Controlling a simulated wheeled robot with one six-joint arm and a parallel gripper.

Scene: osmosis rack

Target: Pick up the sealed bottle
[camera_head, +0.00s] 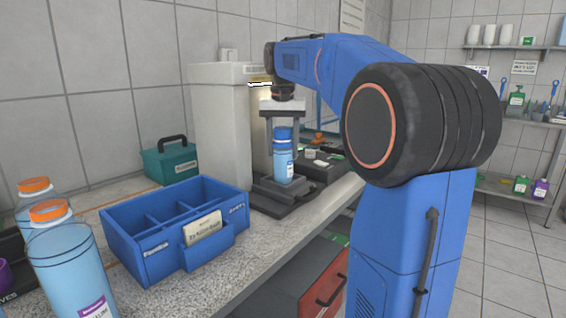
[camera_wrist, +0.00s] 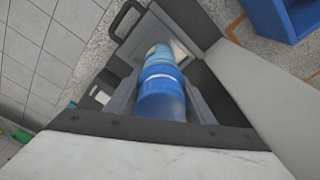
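The sealed bottle (camera_head: 283,164) is light blue with a dark blue cap and a white label. It stands upright on a dark grey stand on the bench. In the wrist view its blue cap (camera_wrist: 162,102) is close to the camera, with the paler body beyond it. My gripper (camera_head: 283,138) points down over the bottle, one finger on each side of the cap. A gap shows between the fingers and the cap in the head view, so it looks open. Contact is hard to judge in the wrist view.
A blue divided caddy (camera_head: 150,236) with a label card stands left of the bottle. Two orange-capped bottles (camera_head: 72,262) are at the near left. A teal box (camera_head: 170,160) and a pale upright cabinet (camera_head: 222,125) stand behind. A dark tray (camera_head: 322,168) lies right of the stand.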

